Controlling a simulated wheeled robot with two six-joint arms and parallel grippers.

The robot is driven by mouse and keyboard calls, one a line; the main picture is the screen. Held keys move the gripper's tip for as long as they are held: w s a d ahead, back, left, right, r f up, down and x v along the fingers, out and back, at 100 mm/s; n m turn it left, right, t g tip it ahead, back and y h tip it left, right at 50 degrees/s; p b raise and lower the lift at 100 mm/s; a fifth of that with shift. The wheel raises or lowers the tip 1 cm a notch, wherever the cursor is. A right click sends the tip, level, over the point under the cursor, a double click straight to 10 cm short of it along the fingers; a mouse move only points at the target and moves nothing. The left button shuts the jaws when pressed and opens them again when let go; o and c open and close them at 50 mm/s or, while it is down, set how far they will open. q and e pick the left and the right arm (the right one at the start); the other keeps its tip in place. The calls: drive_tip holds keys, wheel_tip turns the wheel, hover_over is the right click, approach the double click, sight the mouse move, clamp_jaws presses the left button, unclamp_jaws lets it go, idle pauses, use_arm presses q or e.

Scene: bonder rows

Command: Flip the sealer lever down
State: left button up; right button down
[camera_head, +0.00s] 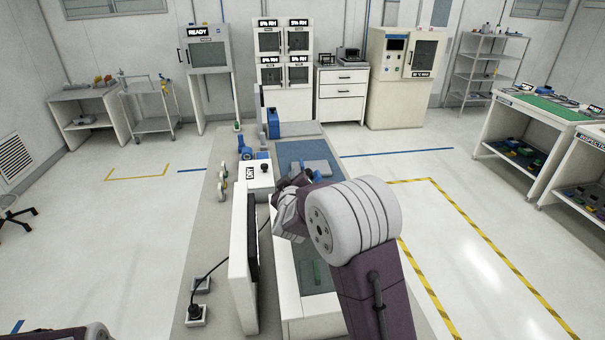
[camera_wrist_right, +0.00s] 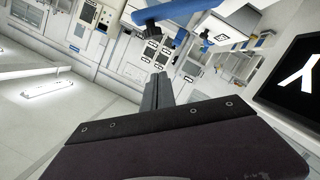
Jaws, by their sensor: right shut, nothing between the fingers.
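A blue bar with a rounded end (camera_wrist_right: 168,11), which looks like the sealer lever, crosses the top of the right wrist view beside a white box with a dark label (camera_wrist_right: 225,28). A white box with a label (camera_head: 256,174) also shows on the bench in the head view. My right gripper (camera_head: 281,184) is over the bench, close to this box. Its fingers are shut and empty in the wrist view (camera_wrist_right: 157,92), and the blue bar appears beyond them, apart from them. My arm hides part of the bench. My left gripper is out of view.
The bench (camera_head: 215,255) carries an upright white panel (camera_head: 243,260), a blue mat (camera_head: 290,152) and a blue device (camera_head: 273,123). A black screen (camera_wrist_right: 292,85) stands at the right in the wrist view. Yellow-black floor tape (camera_head: 480,235) runs right of the bench over clear floor.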

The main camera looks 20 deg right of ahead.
drive_tip(key=w+d+f, duration=0.1)
drive_tip(key=w, duration=0.1)
drive_tip(key=w+d+f, duration=0.1)
drive_tip(key=w+d, duration=0.1)
drive_tip(key=w+d+f+p, duration=0.1)
drive_tip(key=w+d+f, duration=0.1)
drive_tip(key=w, duration=0.1)
drive_tip(key=shift+d, duration=0.2)
drive_tip(key=shift+s+d+f, duration=0.15)
drive_tip(key=shift+f, duration=0.15)
